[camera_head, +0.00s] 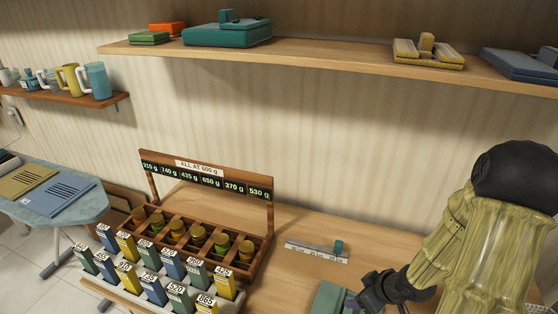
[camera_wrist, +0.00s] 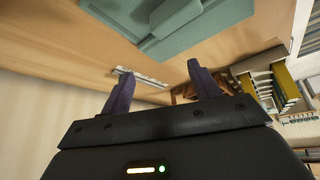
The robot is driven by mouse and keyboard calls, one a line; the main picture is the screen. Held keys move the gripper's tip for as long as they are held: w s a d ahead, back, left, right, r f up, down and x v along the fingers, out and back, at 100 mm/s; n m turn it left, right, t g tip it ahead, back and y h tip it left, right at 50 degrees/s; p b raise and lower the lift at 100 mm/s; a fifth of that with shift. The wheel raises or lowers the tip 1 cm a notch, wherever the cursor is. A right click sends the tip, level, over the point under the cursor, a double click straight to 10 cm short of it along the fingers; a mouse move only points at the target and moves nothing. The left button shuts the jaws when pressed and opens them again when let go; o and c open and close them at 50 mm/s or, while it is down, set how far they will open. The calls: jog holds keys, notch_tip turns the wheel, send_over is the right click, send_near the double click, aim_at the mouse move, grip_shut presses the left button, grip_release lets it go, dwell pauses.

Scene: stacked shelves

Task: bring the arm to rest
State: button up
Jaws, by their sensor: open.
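My arm comes in from the right in the head view, with a dark ball-shaped joint and a yellow-green ribbed link. My gripper (camera_head: 356,302) is low in the picture, beside a teal flat object (camera_head: 331,297) on the wooden table. In the wrist view my gripper (camera_wrist: 160,73) has its two purple fingers spread apart with nothing between them. The teal object (camera_wrist: 200,25) shows there beyond the fingers. I cannot tell from the head view how far the gripper is above the table.
A marked strip with a teal slider (camera_head: 318,251) lies on the table. A wooden rack (camera_head: 207,208) with jars and weight labels stands left of it, behind several upright cartons (camera_head: 152,290). A shelf (camera_head: 300,57) bearing boxes runs overhead. A mug shelf (camera_head: 62,98) and side table (camera_head: 80,217) are left.

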jog(key=s+a+r+m+g+h, duration=0.1)
jog(key=s+a+r+m, duration=0.2)
jog(key=r, duration=0.3)
jog(key=s+a+r+m+g+h, duration=0.1)
jog(key=s+a+r+m+h, duration=0.1)
jog(key=r, duration=0.4)
jog(key=s+a+m, duration=0.1)
jog(key=m, duration=0.1)
jog(key=shift+s+a+r+m, duration=0.15)
jog(key=shift+s+r+m, duration=0.15)
jog(key=shift+s+m, duration=0.1)
